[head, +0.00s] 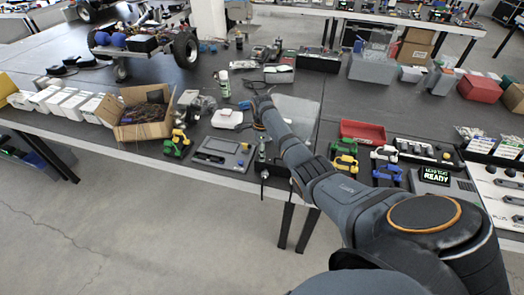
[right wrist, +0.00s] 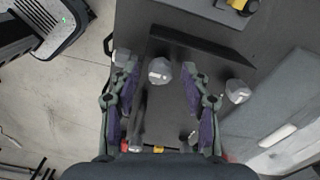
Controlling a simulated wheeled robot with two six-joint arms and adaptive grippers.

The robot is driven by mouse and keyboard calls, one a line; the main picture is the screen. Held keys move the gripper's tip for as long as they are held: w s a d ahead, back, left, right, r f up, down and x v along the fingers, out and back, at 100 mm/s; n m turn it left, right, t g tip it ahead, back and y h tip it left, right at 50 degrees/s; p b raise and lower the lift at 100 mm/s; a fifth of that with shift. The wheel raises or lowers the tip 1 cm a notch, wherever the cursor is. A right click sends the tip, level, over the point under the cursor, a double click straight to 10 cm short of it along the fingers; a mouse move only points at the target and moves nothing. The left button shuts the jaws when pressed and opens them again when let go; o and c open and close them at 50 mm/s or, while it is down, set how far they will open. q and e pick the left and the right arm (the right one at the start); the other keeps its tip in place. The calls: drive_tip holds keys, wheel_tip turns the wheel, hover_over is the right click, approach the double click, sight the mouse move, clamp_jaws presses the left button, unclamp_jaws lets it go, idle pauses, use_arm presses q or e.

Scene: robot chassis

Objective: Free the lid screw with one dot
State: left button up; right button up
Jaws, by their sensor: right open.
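My right gripper (head: 261,104) is over the middle of the bench in the head view. In the right wrist view its fingers (right wrist: 159,74) are open and apart, with nothing held between them. A grey faceted screw head (right wrist: 160,70) shows between the fingertips; I cannot tell whether they touch it. A similar grey head (right wrist: 122,57) is beside the left finger, partly hidden, and another (right wrist: 237,91) is outside the right finger. A dark lid-like slab (right wrist: 195,50) lies behind them. No dots can be made out on the heads. The left gripper is not in view.
A light grey panel (right wrist: 275,115) lies right of the fingers in the wrist view. On the bench are a cardboard box (head: 140,117), a grey console (head: 222,153), a red tray (head: 362,131) and a spray can (head: 224,84). A wheeled chassis (head: 147,44) stands at the back left.

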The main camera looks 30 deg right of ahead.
clamp_jaws()
drive_tip(key=shift+r+n+p, duration=0.25)
drive_tip(key=shift+n+p, duration=0.8)
drive_tip(key=shift+n, duration=0.15)
drive_tip(key=n+p, duration=0.2)
drive_tip(key=n, duration=0.1)
drive_tip(key=shift+f+n, duration=0.1)
drive_tip(key=shift+n, duration=0.2)
drive_tip(key=n, duration=0.2)
drive_tip(key=shift+n+p, duration=0.35)
drive_tip(key=shift+n, duration=0.05)
drive_tip(key=n, duration=0.3)
drive_tip(key=shift+n+p, duration=0.3)
drive_tip(key=shift+p, duration=0.1)
drive_tip(key=n, duration=0.5)
drive_tip(key=shift+f+n+p, duration=0.1)
drive_tip(key=shift+n+p, duration=0.2)
drive_tip(key=shift+n, duration=0.3)
